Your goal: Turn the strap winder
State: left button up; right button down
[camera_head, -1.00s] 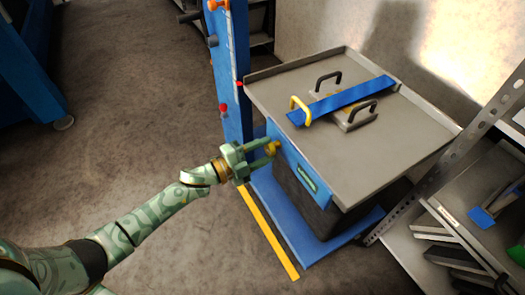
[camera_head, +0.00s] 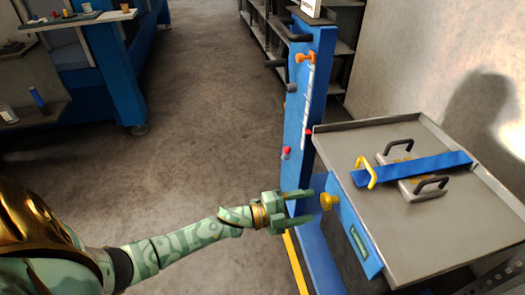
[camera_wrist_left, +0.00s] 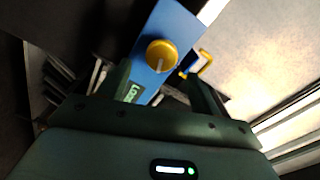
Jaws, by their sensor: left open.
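A yellow knob (camera_head: 329,201), which looks like the winder, sits on the blue front panel (camera_head: 354,236) of a grey-topped table. It also shows in the left wrist view (camera_wrist_left: 161,55), ahead of my fingers, with a pale line on its face. My left gripper (camera_head: 313,206) is open and empty, its fingertips just left of the knob and pointing at it; I see no contact. A blue strap (camera_head: 418,175) with a yellow handle (camera_head: 366,172) lies across a piece with two dark handles on the tabletop. My right gripper is not in view.
A blue post (camera_head: 308,105) with several coloured knobs stands just behind the table's left corner. The grey tray top (camera_head: 440,240) has a raised rim. Shelving (camera_head: 275,35) stands behind, and a blue bench (camera_head: 110,70) at the far left. Bare floor (camera_head: 200,120) lies between.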

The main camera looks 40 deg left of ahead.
pick_arm(q)
jog(key=p+v, duration=0.2)
jog(key=v, duration=1)
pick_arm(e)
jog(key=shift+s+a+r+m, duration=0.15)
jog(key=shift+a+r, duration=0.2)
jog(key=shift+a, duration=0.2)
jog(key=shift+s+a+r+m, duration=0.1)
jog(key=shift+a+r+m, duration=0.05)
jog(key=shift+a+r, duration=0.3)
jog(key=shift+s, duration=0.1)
